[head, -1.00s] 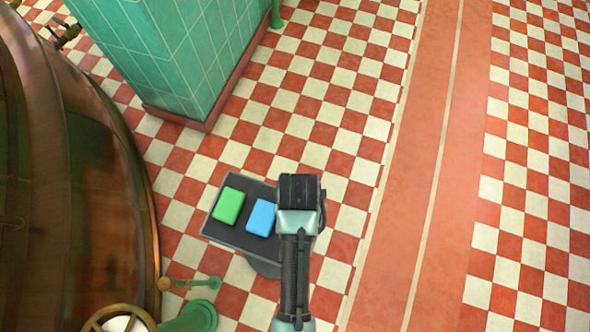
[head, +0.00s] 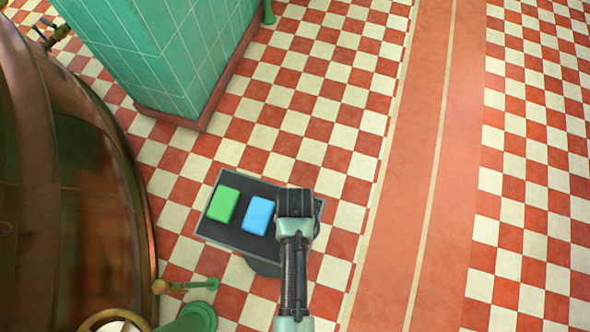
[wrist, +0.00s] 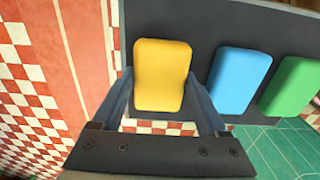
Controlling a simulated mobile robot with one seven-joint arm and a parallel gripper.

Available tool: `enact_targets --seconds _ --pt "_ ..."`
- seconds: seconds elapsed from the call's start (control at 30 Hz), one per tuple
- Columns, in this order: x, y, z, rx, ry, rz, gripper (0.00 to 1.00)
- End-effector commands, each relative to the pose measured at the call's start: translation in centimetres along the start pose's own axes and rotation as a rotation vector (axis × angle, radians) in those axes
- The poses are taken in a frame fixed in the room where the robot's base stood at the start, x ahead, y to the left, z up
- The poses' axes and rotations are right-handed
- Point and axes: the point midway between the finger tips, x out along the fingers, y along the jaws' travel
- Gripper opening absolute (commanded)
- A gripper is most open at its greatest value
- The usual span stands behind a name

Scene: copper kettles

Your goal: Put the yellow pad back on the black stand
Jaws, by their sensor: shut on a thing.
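The black stand (head: 225,236) has a flat dark top carrying a green pad (head: 223,204) and a blue pad (head: 259,215). My gripper (head: 297,203) is over the stand's right end in the head view, hiding that part. In the wrist view, my gripper (wrist: 162,98) is shut on the yellow pad (wrist: 162,72), with a finger on each side. The yellow pad is over the dark top (wrist: 205,25), beside the blue pad (wrist: 239,80). I cannot tell whether it touches the top. The head view hides the yellow pad.
A copper kettle (head: 85,190) fills the left side. A green tiled pillar (head: 160,55) stands behind the stand. Green pipe fittings (head: 195,315) and a brass handwheel (head: 115,318) are at lower left. The checkered floor is clear to the right.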

Motion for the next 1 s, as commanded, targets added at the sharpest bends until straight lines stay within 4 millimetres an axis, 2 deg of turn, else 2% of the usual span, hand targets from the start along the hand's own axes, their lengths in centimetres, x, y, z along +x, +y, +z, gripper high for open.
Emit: enact_targets --seconds 0.13,0.17,0.27,0.5,0.63,0.77,1.0 --pt "0.4 0.0 0.0 0.0 0.0 0.0 0.24" --pt "0.3 0.0 0.0 0.0 0.0 0.0 0.82" --pt "0.3 0.0 0.0 0.0 0.0 0.0 1.0" --pt "0.2 0.0 0.0 0.0 0.0 0.0 1.0" --pt "-0.8 0.0 -0.1 0.0 0.002 -0.001 1.0" --pt "-3.1 0.0 -0.1 0.0 0.003 -0.001 1.0" --pt "-8.4 0.0 -0.1 0.0 0.004 -0.001 1.0"
